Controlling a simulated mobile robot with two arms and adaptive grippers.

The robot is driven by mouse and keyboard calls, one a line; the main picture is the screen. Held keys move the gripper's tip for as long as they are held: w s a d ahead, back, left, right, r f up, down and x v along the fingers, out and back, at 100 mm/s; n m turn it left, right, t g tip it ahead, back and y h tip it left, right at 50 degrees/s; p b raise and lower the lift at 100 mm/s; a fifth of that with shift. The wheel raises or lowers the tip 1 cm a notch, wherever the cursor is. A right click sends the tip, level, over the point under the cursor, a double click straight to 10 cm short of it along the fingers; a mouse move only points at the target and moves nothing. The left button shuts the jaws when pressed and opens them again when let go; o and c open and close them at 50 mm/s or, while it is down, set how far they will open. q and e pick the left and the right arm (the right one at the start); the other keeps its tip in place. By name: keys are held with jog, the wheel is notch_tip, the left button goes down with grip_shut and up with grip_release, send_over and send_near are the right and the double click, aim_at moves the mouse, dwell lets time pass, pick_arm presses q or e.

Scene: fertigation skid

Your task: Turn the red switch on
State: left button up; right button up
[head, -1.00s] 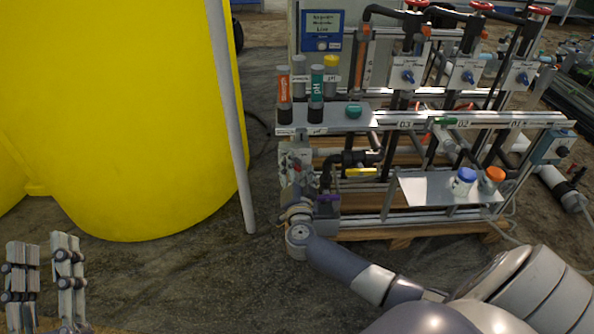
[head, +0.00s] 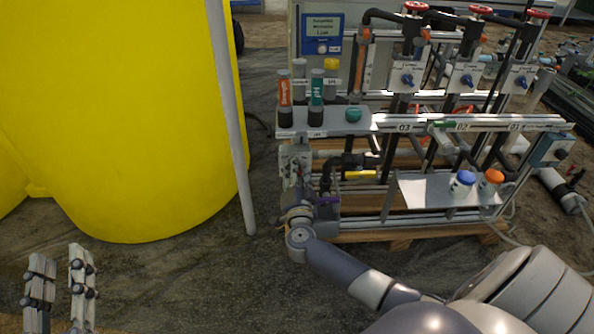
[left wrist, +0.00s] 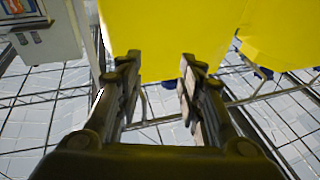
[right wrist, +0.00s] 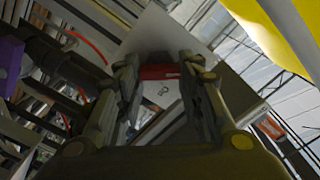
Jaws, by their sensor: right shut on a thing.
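The red switch (right wrist: 158,72) shows in the right wrist view between my right fingertips, on a grey panel (right wrist: 165,35). The fingers of my right gripper (right wrist: 160,80) are shut on it from both sides. In the head view my right gripper (head: 297,190) is at the left end of the skid, low in front of the small grey plate (head: 294,155). The switch itself is hidden there. My left gripper (head: 60,288) is open and empty at the lower left, in front of the yellow tank, and its parted fingers also show in the left wrist view (left wrist: 158,85).
A big yellow tank (head: 130,130) and a slanted pale pole (head: 232,120) stand left of the skid. Capped bottles (head: 317,88) stand on the skid's upper shelf, with a blue-capped and an orange-capped jar (head: 491,182) lower right. The dark floor left of the skid is clear.

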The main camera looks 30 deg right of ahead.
pick_arm(q)
jog(key=s+a+f+g+y+p, duration=0.1)
jog(key=s+f+g, duration=0.1)
jog(key=f+g, duration=0.35)
jog(key=s+a+f+g+y+p, duration=0.1)
jog(key=a+f+g+y+p, duration=0.15)
jog(key=f, duration=0.65)
jog(key=w+d+r+t+h+b, duration=0.1)
jog(key=r+t, duration=0.3)
jog(key=r, duration=0.4)
jog(key=w+d+r+t+h+b, duration=0.1)
jog(key=d+r+t+h+b, duration=0.1)
jog(key=r, duration=0.5)
jog(key=shift+w+d+r+t+h+b, duration=0.35)
jog(key=shift+t+b, duration=0.2)
jog(key=shift+t, duration=0.85)
pick_arm(e)
jog(key=shift+f+m, duration=0.2)
jog(key=shift+m, duration=2.75)
jog(key=shift+f+m, duration=0.15)
jog(key=shift+m, duration=2.75)
jog(key=shift+f+m, duration=0.2)
jog(key=shift+m, duration=2.75)
jog(key=o, duration=1.1)
jog(key=shift+c, duration=0.2)
